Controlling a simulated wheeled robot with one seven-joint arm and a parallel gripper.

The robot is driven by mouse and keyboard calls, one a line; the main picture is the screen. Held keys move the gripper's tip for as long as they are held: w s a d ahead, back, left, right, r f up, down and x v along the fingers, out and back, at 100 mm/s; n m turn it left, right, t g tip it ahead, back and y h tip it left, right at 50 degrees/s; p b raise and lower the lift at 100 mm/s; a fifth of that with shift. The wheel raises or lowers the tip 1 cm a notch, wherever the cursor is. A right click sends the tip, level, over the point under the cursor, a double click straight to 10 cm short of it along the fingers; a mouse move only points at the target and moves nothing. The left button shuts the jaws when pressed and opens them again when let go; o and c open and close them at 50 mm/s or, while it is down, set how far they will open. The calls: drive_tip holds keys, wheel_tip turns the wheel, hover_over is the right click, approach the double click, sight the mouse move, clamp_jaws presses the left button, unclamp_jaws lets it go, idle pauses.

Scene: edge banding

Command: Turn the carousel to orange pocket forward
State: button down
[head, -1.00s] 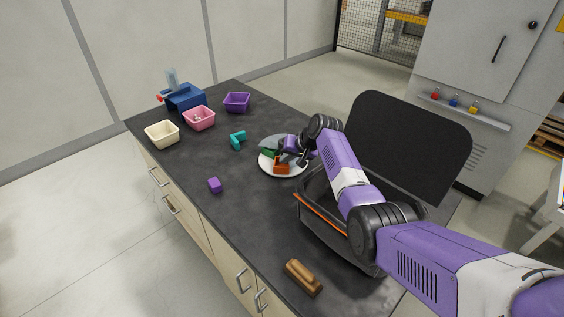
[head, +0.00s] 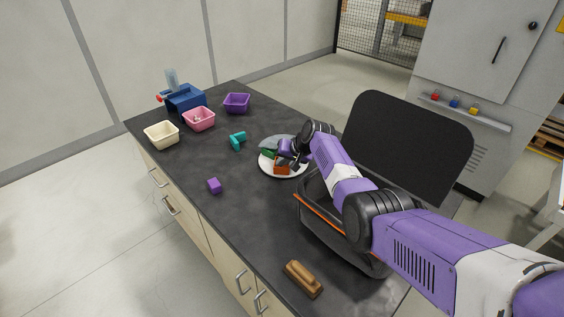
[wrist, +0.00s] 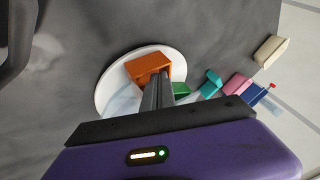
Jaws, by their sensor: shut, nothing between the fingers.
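The carousel is a white round disc (head: 266,171) on the dark worktop; it also shows in the wrist view (wrist: 106,95). Its orange pocket (head: 281,169) is at the near side of the disc in the head view, and at the top in the wrist view (wrist: 148,65). A green pocket (head: 268,153) sits farther left, partly hidden; a grey part shows behind. My gripper (head: 293,161) is shut and empty, low over the disc. In the wrist view its fingertips (wrist: 159,76) overlap the orange pocket; I cannot tell whether they touch it.
A teal piece (head: 237,140), purple cube (head: 214,186) and brown block (head: 303,279) lie on the worktop. Bins (head: 161,134) stand far left.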

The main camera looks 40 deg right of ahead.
sight(271, 168)
drive_tip(key=shift+w+a+m+h+p, duration=0.3)
drive_tip(key=shift+w+a+m+h, duration=0.15)
drive_tip(key=shift+m, duration=0.25)
drive_tip(key=shift+w+a+m+h, duration=0.15)
drive_tip(key=shift+w+m+h, duration=0.25)
drive_tip(key=shift+m, duration=0.3)
drive_tip(key=w+b, duration=0.1)
drive_tip(key=b, duration=0.2)
drive_tip(key=shift+w+a+f, duration=0.2)
drive_tip(key=shift+w+r+b, duration=0.1)
drive_tip(key=shift+w+b, duration=0.3)
drive_tip(key=shift+b, duration=0.45)
drive_tip(key=shift+w+a+r, duration=0.1)
drive_tip(key=shift+w+r, duration=0.05)
